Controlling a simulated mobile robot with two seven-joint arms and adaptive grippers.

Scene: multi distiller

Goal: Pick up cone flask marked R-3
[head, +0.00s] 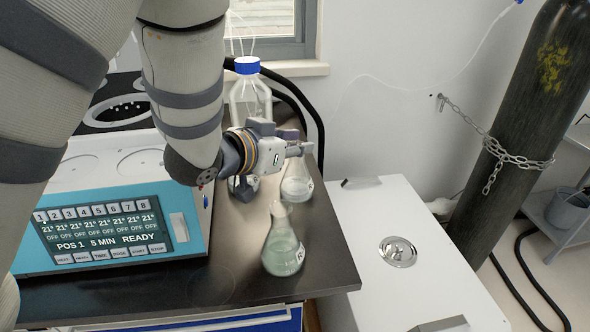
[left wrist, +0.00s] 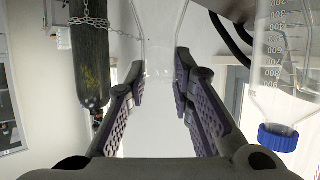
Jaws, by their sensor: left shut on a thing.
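Two clear cone flasks stand near the right edge of the dark bench. The front cone flask (head: 283,250) holds pale greenish liquid and has a white label, only partly readable. The rear cone flask (head: 296,190) also has a small label that I cannot read. My left gripper (head: 300,149) is at the top of the rear flask and is shut on its neck. In the left wrist view, clear glass (left wrist: 160,62) shows between the fingers of my left gripper (left wrist: 160,80). The fingers partly hide the flask's neck. My right gripper is not in view.
A blue and white heating unit (head: 180,225) stands on the bench (head: 225,290) at the left. A blue-capped bottle (head: 248,92) is behind my gripper and shows in the left wrist view (left wrist: 280,100). A white cabinet (head: 385,220) and chained gas cylinder (head: 515,140) are at the right.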

